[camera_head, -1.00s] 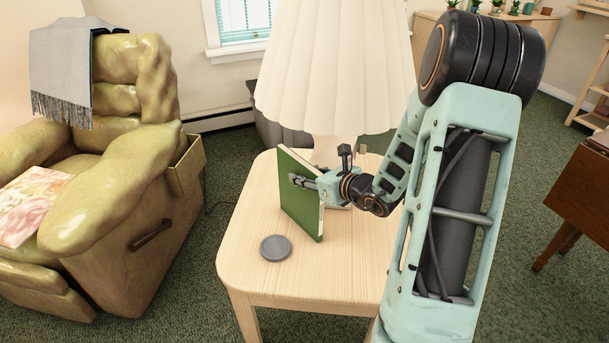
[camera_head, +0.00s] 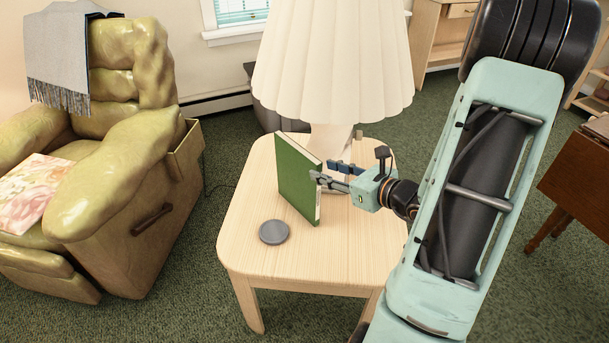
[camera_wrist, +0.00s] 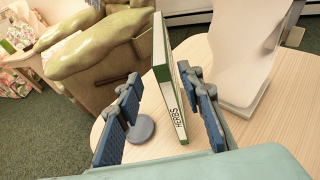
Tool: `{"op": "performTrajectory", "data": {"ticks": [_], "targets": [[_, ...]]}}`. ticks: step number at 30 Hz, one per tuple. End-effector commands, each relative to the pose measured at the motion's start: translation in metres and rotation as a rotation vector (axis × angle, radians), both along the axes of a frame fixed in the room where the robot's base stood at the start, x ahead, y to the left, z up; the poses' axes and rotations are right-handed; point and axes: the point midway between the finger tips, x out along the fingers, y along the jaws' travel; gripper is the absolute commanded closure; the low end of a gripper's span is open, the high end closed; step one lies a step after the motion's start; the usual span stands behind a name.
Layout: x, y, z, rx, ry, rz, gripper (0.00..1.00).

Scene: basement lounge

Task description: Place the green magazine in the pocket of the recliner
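The green magazine (camera_head: 297,178) stands upright on the wooden side table, looking like a thin hardback. In the wrist view its spine reads "HERBS" (camera_wrist: 179,115), and it lies between my two spread fingers, closer to the right one. My gripper (camera_head: 325,171) is open at the magazine's right edge; it also shows in the wrist view (camera_wrist: 165,112). I cannot tell whether a finger touches the cover. The olive recliner (camera_head: 125,180) stands at left. Its pocket (camera_head: 187,153) is a tan, open-topped holder on the side facing the table; its inside is hidden.
The side table (camera_head: 245,220) holds a grey round coaster (camera_head: 274,232) left of the magazine and a large white lamp (camera_head: 335,65) close behind it. A floor gap separates table and recliner. A brown wooden table (camera_head: 580,185) stands at far right.

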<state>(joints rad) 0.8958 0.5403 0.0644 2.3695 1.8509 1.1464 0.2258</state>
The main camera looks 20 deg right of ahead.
Motion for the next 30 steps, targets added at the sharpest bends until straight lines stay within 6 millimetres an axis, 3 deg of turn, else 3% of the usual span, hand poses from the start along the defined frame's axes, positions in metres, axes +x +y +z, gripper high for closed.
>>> {"op": "performTrajectory", "data": {"ticks": [11,20,30], "targets": [[0.004,0.002,-0.034,0.07,-0.2,0.058,0.65],[0.017,0.01,-0.019,0.106,-0.3,-0.046,0.65],[0.062,0.024,-0.019,0.105,-0.302,-0.048,0.65]]}}
